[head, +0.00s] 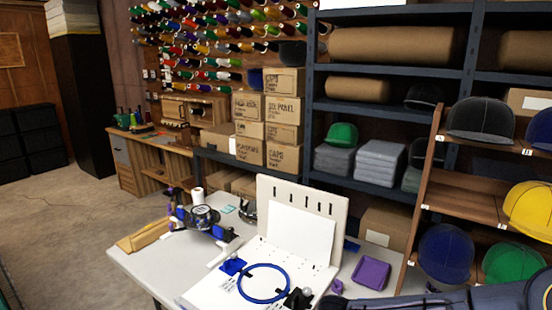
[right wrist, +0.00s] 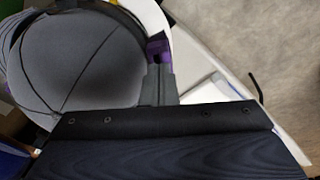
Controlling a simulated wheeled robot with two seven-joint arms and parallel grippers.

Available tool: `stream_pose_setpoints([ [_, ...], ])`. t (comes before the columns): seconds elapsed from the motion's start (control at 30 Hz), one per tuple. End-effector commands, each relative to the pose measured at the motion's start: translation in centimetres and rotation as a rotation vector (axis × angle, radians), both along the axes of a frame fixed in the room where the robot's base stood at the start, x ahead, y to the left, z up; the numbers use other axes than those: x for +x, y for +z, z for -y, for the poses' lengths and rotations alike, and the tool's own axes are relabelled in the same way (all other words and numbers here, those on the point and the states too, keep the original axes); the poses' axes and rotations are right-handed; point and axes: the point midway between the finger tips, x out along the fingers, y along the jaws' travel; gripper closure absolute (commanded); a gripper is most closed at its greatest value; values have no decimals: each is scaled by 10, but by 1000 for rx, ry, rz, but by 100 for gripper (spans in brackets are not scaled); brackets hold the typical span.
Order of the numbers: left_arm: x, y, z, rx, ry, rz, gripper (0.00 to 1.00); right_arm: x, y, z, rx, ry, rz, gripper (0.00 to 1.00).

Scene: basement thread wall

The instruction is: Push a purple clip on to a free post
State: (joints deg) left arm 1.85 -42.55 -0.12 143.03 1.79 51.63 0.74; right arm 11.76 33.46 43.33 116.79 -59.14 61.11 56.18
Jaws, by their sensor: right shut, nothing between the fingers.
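My right gripper (right wrist: 158,72) shows in the right wrist view, with its fingers shut and nothing between them. A small purple piece (right wrist: 157,47), probably a clip, is just beyond the fingertips against a white curved strip; I cannot tell whether they touch. In the head view a small purple piece (head: 337,287) is on the table beside a purple tray (head: 371,272). A fixture with blue and dark parts (head: 203,216) stands on the table's left side, with small purple bits (head: 180,212) near it. Posts are too small to make out. My left gripper is not in view.
A white upright board (head: 300,208) stands behind a blue hoop (head: 263,284) on the table. A cap rack (head: 470,178) rises at the right. A large grey rounded surface (right wrist: 80,60) is close to my right gripper. Floor at the left is clear.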

Motion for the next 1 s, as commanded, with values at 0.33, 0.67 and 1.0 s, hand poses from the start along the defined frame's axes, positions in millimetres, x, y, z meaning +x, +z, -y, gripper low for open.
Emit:
stream_pose_setpoints([
  [0.33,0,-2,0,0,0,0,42,0,0,0,0,0,1,100],
  [0.67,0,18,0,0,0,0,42,-4,34,-3,-1,0,1,100],
  [1.0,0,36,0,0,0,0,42,-9,63,-6,-1,0,1,100],
])
